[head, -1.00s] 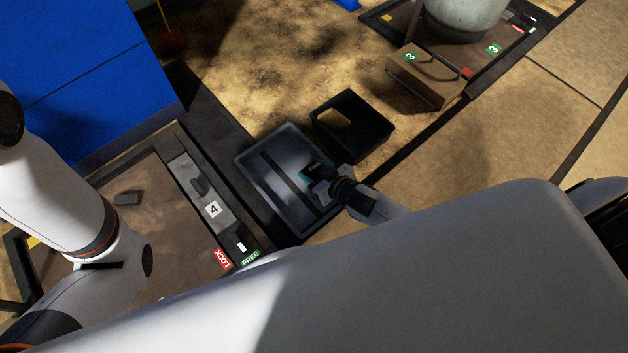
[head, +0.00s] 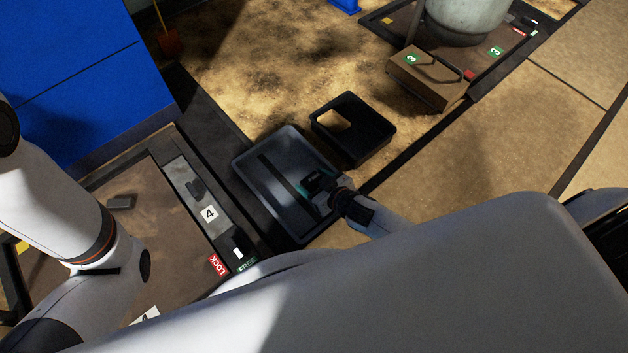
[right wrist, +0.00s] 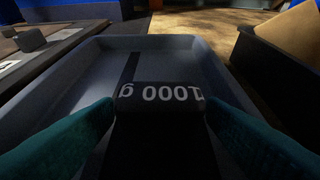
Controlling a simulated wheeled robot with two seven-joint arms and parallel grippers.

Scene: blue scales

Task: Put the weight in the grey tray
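The grey tray (head: 262,182) lies on the floor in the middle of the head view, a shallow rectangle with a raised rim and a dark stripe. It also fills the middle of the right wrist view (right wrist: 190,62). My right gripper (head: 314,185) is over the near right part of the tray. In the right wrist view, its teal fingers are on both sides of a dark weight (right wrist: 160,96) marked "1000 g", upside down in the picture. The weight is within the tray's outline; I cannot tell whether it touches the tray floor. My left gripper is out of view.
A black open bin (head: 352,128) stands close beside the tray. A brown box (head: 428,80) marked 3 is further back. A brown platform (head: 160,225) with a 4 label and a small dark block (head: 121,202) lies to the left. A blue cabinet (head: 75,75) stands behind it.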

